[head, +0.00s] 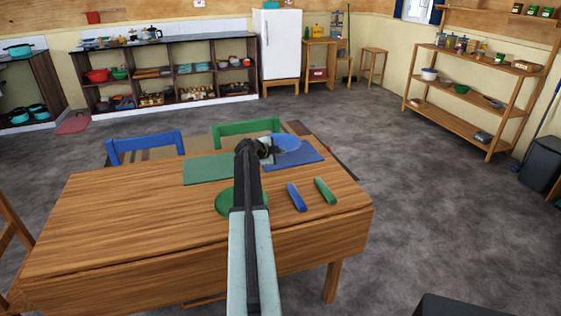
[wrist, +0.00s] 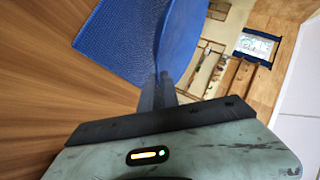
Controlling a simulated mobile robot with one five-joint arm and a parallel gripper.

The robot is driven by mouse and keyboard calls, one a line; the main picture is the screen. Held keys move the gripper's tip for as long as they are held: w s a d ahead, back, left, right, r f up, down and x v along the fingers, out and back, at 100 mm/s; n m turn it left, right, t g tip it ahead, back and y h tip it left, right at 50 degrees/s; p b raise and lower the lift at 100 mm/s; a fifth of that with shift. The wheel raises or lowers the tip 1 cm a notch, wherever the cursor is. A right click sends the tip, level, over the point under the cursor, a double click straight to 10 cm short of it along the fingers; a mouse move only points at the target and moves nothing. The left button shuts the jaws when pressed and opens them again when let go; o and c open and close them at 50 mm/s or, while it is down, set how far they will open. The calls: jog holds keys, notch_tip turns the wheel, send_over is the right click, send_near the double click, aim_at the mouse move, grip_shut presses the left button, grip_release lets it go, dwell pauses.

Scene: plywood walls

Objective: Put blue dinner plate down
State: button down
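The blue dinner plate (head: 285,142) is held by its rim in my gripper (head: 266,152), over the blue placemat (head: 308,157) at the far side of the wooden table. In the wrist view the plate (wrist: 184,42) rises from between the shut fingers (wrist: 162,92), and its near edge is pinched there. The woven blue placemat (wrist: 118,38) shows beside it to the left. The plate looks apart from the mat, but the exact gap cannot be told. My arm hides part of the table and of a green plate (head: 225,204).
A green placemat (head: 205,169) lies left of my gripper on the table (head: 120,215). A blue bar-shaped item (head: 297,198) and a green one (head: 325,190) lie to the right. A blue chair (head: 145,147) and a green chair (head: 246,128) stand behind. The table's left part is clear.

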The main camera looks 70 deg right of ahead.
aim_at(280, 167)
notch_tip(280, 167, down, 4)
jog(key=b, duration=0.3)
jog(key=shift+b, duration=0.35)
jog(key=shift+r, duration=0.25)
jog(key=c, duration=1.9)
grip_release()
jog(key=shift+a+r+p, duration=0.1)
jog(key=shift+a+p, duration=0.05)
jog(key=shift+p, duration=0.2)
jog(key=p+v, duration=0.5)
jog(key=v, duration=0.6)
jog(key=shift+a+r+p, duration=0.15)
jog(key=shift+a+p, duration=0.15)
jog(key=shift+a, duration=0.05)
jog(key=shift+w, duration=0.1)
